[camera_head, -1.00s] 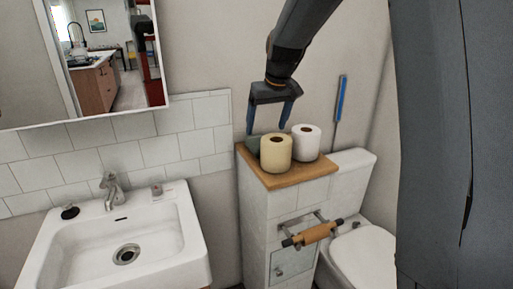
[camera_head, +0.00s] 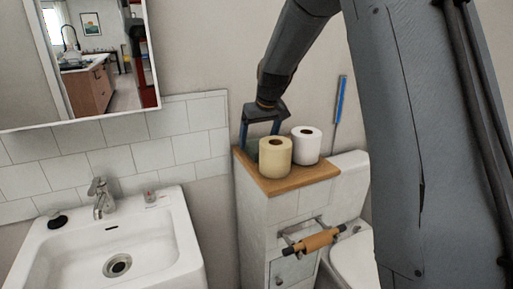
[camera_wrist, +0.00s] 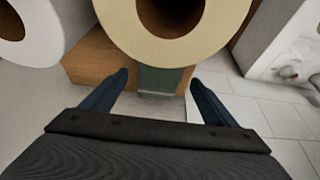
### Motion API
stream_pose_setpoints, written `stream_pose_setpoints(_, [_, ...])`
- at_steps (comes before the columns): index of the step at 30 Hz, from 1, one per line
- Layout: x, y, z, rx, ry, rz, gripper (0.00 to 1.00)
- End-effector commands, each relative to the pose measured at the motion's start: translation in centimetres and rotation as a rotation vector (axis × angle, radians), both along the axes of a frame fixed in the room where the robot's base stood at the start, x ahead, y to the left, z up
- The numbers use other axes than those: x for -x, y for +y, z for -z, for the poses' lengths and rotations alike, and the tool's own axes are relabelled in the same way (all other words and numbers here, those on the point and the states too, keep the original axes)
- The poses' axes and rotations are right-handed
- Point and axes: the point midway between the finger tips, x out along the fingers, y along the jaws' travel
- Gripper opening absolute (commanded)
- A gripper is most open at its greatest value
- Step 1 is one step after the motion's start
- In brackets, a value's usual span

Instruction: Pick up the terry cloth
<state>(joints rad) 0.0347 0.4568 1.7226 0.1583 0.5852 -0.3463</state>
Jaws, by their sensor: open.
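The terry cloth (camera_head: 252,147) is a grey-green piece on the wooden top of the white cabinet. In the head view it is mostly hidden behind a cream paper roll. In the wrist view the cloth (camera_wrist: 160,82) shows at the edge of the wooden top, partly covered by the roll above it in the picture. My gripper (camera_head: 258,138) is open above and around the cloth, behind the cream roll. In the wrist view its two fingertips (camera_wrist: 158,79) lie on either side of the cloth with nothing held. Whether they touch it I cannot tell.
The cream paper roll (camera_head: 275,158) stands close in front of my gripper. A white roll (camera_head: 306,146) stands to its right on the wooden top (camera_head: 297,183). A sink (camera_head: 165,235) with a tap is at left, a toilet (camera_head: 352,265) at right. The wall is close behind.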

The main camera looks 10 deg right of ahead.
Motion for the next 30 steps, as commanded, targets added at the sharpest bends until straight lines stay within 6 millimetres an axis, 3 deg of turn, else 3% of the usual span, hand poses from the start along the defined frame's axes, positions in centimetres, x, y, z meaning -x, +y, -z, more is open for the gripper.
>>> stream_pose_setpoints(6, [-0.7,0.2,1.7,0.0,0.0,0.0,0.8])
stream_pose_setpoints(12, [-0.7,0.2,1.7,0.0,-0.001,0.0,0.8])
stream_pose_setpoints(13, [-0.7,0.2,1.7,0.0,-0.001,0.0,0.79])
stream_pose_setpoints(21, [-0.7,0.2,1.7,0.0,-0.001,0.0,0.36])
stream_pose_setpoints(30, [-0.7,0.2,1.5,0.0,-0.002,0.0,0.32])
